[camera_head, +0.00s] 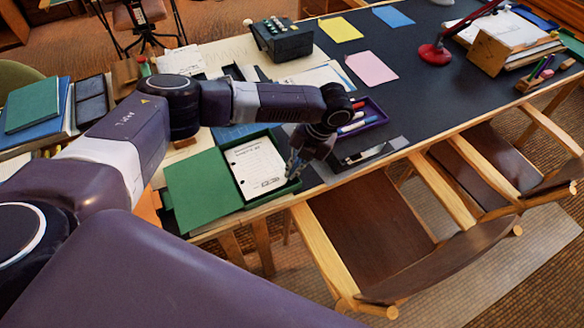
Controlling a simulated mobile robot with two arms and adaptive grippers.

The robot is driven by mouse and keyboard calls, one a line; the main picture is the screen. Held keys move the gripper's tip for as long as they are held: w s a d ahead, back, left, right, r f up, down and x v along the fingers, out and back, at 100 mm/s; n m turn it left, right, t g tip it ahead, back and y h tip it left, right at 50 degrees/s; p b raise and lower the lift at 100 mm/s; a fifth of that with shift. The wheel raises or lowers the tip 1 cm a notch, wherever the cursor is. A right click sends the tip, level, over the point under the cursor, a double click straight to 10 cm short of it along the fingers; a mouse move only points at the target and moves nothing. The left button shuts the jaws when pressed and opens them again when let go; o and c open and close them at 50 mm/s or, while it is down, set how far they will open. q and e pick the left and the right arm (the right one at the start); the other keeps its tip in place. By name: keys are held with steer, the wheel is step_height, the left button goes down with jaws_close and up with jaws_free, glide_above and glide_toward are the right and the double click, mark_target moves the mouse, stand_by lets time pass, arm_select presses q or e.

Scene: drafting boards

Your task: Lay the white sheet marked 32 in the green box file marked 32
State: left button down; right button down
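A green box file (204,191) stands at the table's near edge, its lid folded open to the left. A white sheet (255,167) with printed lines lies inside the file's right half, within the green rim. The number on it is too small to read surely. My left gripper (294,165) points down at the right edge of the file, beside the sheet's right side. Whether its fingers are apart or closed, or touch the sheet, I cannot tell. My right gripper is out of view.
A purple tray of pens (374,112) and a dark tray (366,156) lie right of my gripper. Wooden chairs (367,232) stand at the near edge. Stacked books (35,108) are at left. Pink paper (371,68) lies on the mostly clear dark mat (425,90).

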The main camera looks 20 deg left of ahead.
arm_select(q)
steer(key=c, duration=2.1)
jaws_free()
steer(key=v, duration=1.2)
steer(key=shift+w, duration=0.1)
steer(key=shift+f, duration=0.1)
